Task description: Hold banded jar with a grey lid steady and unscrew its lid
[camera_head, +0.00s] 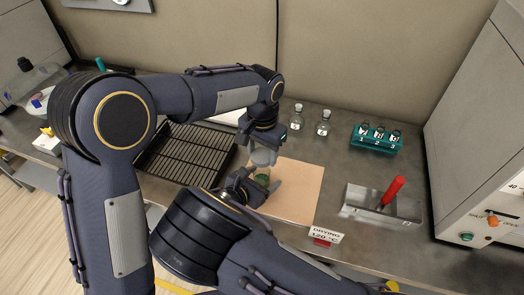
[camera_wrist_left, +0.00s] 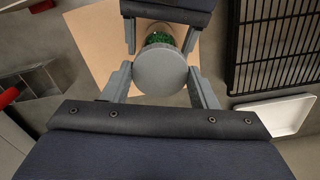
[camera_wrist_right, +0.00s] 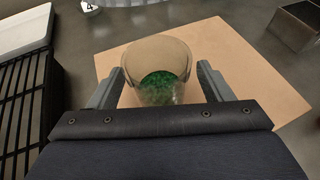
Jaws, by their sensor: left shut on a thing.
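The jar (camera_wrist_right: 162,88) has clear walls, green contents and a tan band around its upper part. It stands on the tan board. It also shows in the head view (camera_head: 262,179), partly hidden by my right gripper. My left gripper (camera_head: 262,150) is shut on the round grey lid (camera_wrist_left: 160,72), above the jar. The lid does not show on the jar in the right wrist view. My right gripper (camera_wrist_right: 162,70) has a finger on each side of the jar. I cannot tell whether both fingers touch it.
A black wire rack (camera_head: 186,152) lies left of the tan board (camera_head: 296,190). Two small bottles (camera_head: 323,122) and a green vial rack (camera_head: 377,137) stand behind to the right. A metal tray with a red-handled tool (camera_head: 392,190) lies right. Bare bench lies between.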

